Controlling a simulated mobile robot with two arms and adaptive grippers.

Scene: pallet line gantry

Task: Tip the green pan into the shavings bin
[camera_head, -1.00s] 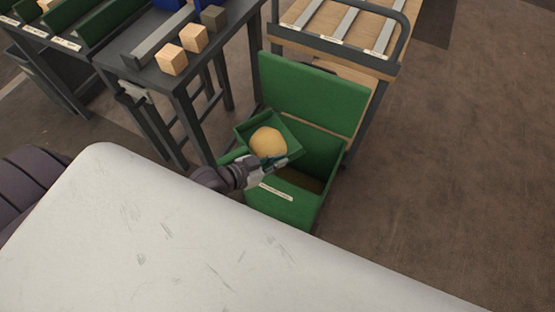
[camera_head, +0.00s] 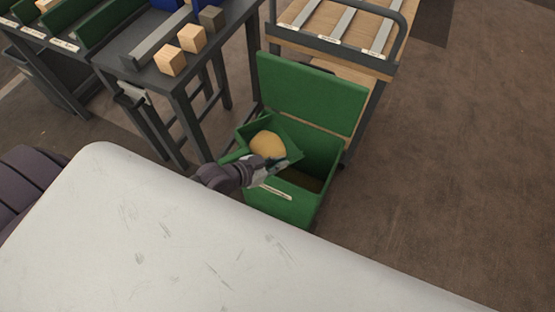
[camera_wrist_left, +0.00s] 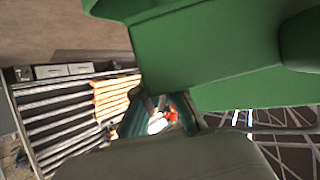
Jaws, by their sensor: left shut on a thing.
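The green pan (camera_head: 291,143) holds a heap of pale tan shavings (camera_head: 268,145). It is tilted above the left part of the green shavings bin (camera_head: 322,150), whose lid (camera_head: 312,92) stands open at the back. My left gripper (camera_head: 270,168) is shut on the pan at its near right side. The heap still lies in the pan in the head view. The bin's inside shows a brownish bottom at the right. In the left wrist view a large green surface, probably the pan (camera_wrist_left: 210,50), fills the upper right. My right gripper is not in view.
A dark table (camera_head: 130,65) with several wooden blocks (camera_head: 170,60) stands left of the bin. A wood-topped cart (camera_head: 330,25) with a grey rail stands behind the bin. Open brown floor (camera_head: 450,170) lies to the right.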

